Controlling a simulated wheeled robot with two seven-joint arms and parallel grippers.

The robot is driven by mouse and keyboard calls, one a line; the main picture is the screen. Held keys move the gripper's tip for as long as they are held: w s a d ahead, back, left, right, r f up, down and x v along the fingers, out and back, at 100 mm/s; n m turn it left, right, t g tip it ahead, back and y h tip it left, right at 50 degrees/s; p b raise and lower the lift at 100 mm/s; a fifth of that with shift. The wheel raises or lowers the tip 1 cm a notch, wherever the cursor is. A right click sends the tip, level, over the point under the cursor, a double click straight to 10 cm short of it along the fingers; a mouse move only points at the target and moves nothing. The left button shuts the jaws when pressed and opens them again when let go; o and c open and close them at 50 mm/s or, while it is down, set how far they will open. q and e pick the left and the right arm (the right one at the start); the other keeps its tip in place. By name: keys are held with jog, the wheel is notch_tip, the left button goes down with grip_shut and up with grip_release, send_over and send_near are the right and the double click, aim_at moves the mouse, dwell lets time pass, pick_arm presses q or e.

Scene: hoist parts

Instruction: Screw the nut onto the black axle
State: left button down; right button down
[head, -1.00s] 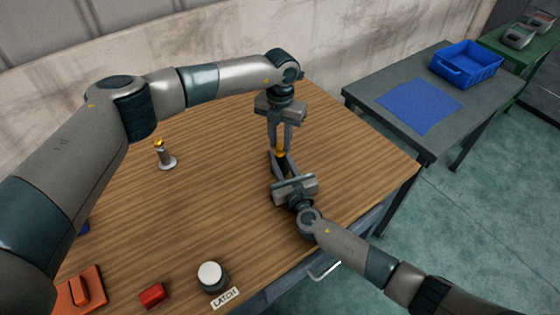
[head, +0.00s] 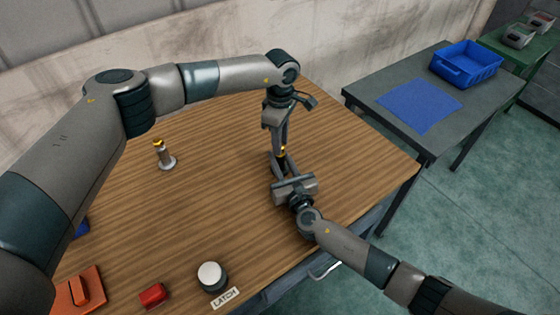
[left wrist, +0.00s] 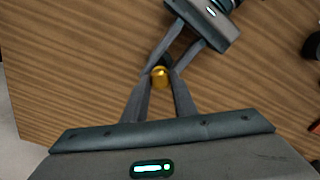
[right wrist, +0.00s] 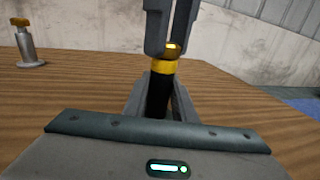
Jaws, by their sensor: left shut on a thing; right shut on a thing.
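The black axle (right wrist: 158,98) stands upright between the fingers of my right gripper (head: 281,164), which is shut on it just above the table. A yellow band (right wrist: 163,67) circles its upper end. My left gripper (head: 283,142) points down from above and is shut on the gold nut (right wrist: 173,48), at the top of the axle. The nut also shows between the left fingertips in the left wrist view (left wrist: 159,77). The fingers partly cover the nut, so I cannot tell how far it sits on the axle.
A grey post with a gold top (head: 164,155) stands on the wooden table (head: 200,215) to the left. A white round button (head: 210,274) marked LATCH, a red block (head: 153,295) and an orange item (head: 80,290) lie near the front. A blue bin (head: 467,64) is on another table.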

pick_arm(q)
jog(key=m, duration=0.7)
jog(key=shift+w+a+m, duration=0.1)
jog(key=shift+m, duration=0.2)
jog(key=m, duration=0.6)
jog(key=shift+m, duration=0.4)
jog(key=c, duration=1.4)
grip_release()
jog(key=shift+c, duration=0.2)
jog(key=shift+r, duration=0.1)
jog(key=shift+r, duration=2.15)
jog(key=shift+n, duration=0.3)
jog(key=shift+c, duration=0.5)
